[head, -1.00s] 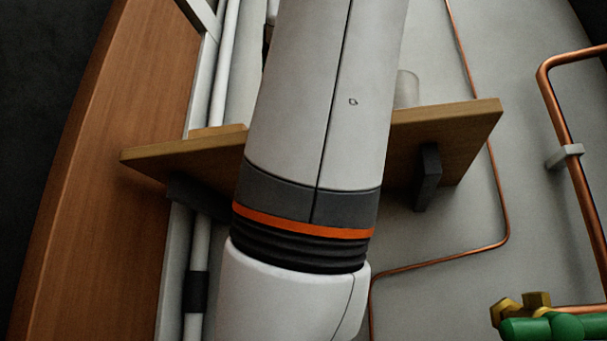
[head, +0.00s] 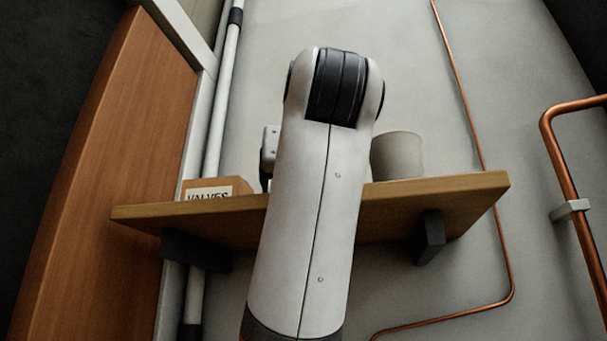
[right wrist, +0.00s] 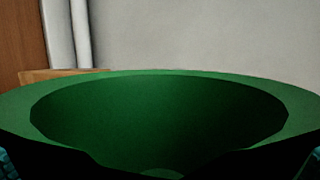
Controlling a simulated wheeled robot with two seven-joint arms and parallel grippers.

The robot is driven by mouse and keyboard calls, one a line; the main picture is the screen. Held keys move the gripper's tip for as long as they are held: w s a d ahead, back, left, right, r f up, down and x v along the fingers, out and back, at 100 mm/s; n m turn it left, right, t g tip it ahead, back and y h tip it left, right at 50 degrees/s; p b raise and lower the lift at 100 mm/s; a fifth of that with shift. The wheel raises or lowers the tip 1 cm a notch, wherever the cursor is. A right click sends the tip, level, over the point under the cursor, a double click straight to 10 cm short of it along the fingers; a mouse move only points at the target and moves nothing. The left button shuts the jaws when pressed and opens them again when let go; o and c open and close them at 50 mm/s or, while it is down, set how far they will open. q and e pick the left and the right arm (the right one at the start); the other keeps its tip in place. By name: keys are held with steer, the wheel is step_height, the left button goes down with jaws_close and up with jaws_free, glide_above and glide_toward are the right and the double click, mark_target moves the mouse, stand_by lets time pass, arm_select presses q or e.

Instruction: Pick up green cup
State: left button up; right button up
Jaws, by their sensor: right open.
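The green cup (right wrist: 160,115) fills the lower part of the right wrist view, very close, with its wide rim and dark inside showing. My right gripper (right wrist: 160,165) is open. Only bits of its fingers show in the lower corners, one on each side of the cup. Whether they touch the cup cannot be told. In the head view my arm rises in front of the shelf, and the cup and the fingertips are not visible there. My left gripper is not in view.
A wooden shelf (head: 455,194) crosses the wall on dark brackets. On it stand a box labelled VALVES (head: 213,188) at the left and a grey cylinder (head: 398,156) right of my arm. Copper pipes (head: 575,180) run at the right. A wooden panel (head: 100,190) stands at the left.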

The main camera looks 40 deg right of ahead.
steer(key=shift+w+d, duration=0.15)
steer(key=shift+c, duration=0.5)
steer(key=shift+s+a, duration=0.2)
steer(key=shift+c, duration=1.4)
steer(key=c, duration=0.7)
steer(key=shift+o, duration=0.2)
steer(key=shift+r, duration=0.15)
